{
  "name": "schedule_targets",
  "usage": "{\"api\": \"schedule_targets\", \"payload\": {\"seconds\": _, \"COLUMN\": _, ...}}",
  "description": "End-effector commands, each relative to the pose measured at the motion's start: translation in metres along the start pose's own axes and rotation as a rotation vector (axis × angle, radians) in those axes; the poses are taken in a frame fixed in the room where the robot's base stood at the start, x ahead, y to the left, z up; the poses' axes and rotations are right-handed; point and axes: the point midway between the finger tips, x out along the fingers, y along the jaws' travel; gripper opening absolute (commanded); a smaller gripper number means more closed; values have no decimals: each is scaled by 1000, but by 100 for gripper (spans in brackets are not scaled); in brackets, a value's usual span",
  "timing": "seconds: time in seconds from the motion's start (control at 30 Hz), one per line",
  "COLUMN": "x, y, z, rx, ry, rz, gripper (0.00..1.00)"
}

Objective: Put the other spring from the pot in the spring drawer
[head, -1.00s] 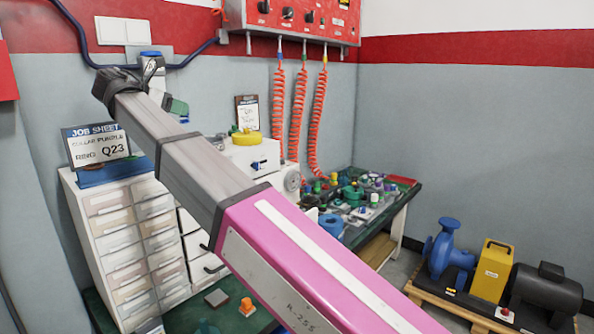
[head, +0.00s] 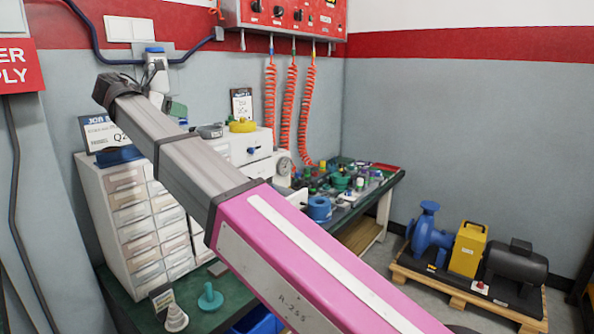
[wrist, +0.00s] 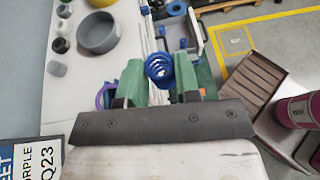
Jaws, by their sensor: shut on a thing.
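My gripper (wrist: 159,80) has green fingers. They are shut on a blue coiled spring (wrist: 158,66), seen end-on between them in the wrist view. A round grey pot (wrist: 97,33) stands on a white top to the left of the fingers, apart from the spring; its inside looks empty. In the head view the grey pot (head: 209,131) sits on the white cabinet top. My pink and grey arm crosses the middle and hides part of the drawers.
A job sheet (wrist: 33,160) stands close at the lower left of the wrist view. A yellow ring (head: 242,126) is near the pot. The green bench (head: 345,215) holds many small parts. A pump on a pallet (head: 465,290) stands on the floor at right.

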Motion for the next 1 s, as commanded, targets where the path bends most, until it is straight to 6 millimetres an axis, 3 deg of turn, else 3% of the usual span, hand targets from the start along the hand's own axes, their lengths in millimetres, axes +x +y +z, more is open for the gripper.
{"api": "schedule_targets", "payload": {"seconds": 0.37, "x": 85, "y": -15, "z": -27, "rx": 6, "ry": 0, "rz": -20, "gripper": 7}}
{"api": "schedule_targets", "payload": {"seconds": 0.67, "x": 208, "y": -52, "z": -68, "rx": 15, "ry": 1, "rz": -43, "gripper": 7}}
{"api": "schedule_targets", "payload": {"seconds": 1.0, "x": 337, "y": -122, "z": -114, "rx": 25, "ry": 1, "rz": -67, "gripper": 7}}
